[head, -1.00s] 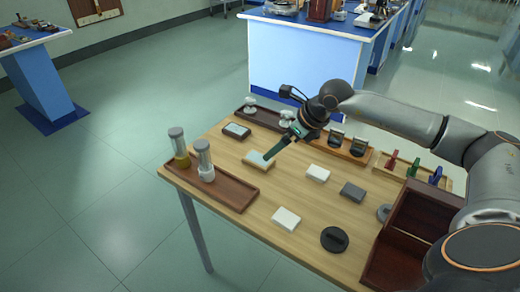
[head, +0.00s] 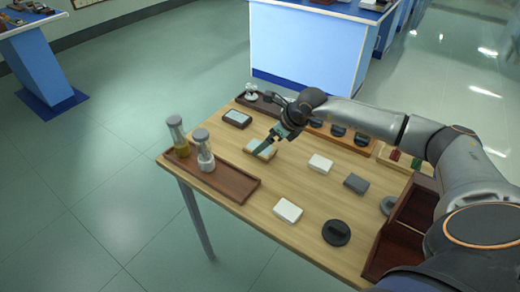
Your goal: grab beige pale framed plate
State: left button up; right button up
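The beige pale framed plate (head: 253,146) lies on the wooden table, with a light grey-blue face inside a beige frame. My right gripper (head: 268,143) reaches in from the right and points down at the plate. Its green-dark fingertips are over or at the plate's right part and hide some of it. I cannot tell whether they touch it or how far apart they are. A similar dark framed plate (head: 237,118) lies behind it, to the left. My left gripper is not in view.
A brown tray (head: 233,186) with two glass bottles stands at the left front edge. White blocks (head: 320,163), a grey block (head: 355,183) and a black disc (head: 336,232) lie nearby. A dark red-brown box (head: 405,222) is at the right.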

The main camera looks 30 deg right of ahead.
jog(key=x, duration=0.3)
jog(key=shift+f, duration=0.15)
jog(key=c, duration=1.5)
